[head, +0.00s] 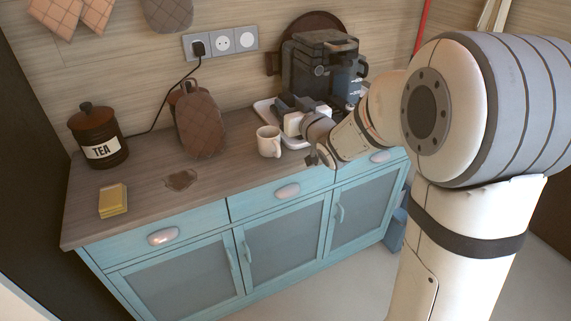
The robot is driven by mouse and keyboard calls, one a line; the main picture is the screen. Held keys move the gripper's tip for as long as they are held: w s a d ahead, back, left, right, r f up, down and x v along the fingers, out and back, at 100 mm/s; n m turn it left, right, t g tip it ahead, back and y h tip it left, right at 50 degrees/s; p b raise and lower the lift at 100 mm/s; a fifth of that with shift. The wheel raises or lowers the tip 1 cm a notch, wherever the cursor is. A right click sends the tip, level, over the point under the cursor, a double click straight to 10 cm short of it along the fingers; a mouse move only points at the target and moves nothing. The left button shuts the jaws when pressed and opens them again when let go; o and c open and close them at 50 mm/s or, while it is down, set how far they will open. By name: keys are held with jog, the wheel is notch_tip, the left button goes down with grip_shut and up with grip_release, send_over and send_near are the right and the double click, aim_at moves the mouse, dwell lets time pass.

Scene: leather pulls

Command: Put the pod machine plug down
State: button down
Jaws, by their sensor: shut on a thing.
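The dark pod machine (304,68) stands at the back right of the counter, against the wall. The plug's cord cannot be traced. A wall socket strip (222,41) has a black plug (198,49) in its left socket, with a black cord running down left behind the tea jar. The other two sockets are empty.
A white mug (268,141) stands just left of my gripper. A brown quilted thing (201,124), the tea jar (98,135), a yellow sponge (113,200) and a brown stain-like patch (181,180) are further left. The counter's front left (150,211) is mostly clear.

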notch_tip(320, 180, down, 10)
jog(key=shift+r, duration=0.2)
jog(key=shift+b, duration=0.3)
jog(key=shift+f+b, duration=0.35)
jog(key=shift+b, duration=0.05)
jog(key=shift+f+b, duration=0.3)
jog(key=shift+b, duration=0.15)
jog(key=c, duration=1.1)
grip_release()
jog(key=shift+o, duration=0.2)
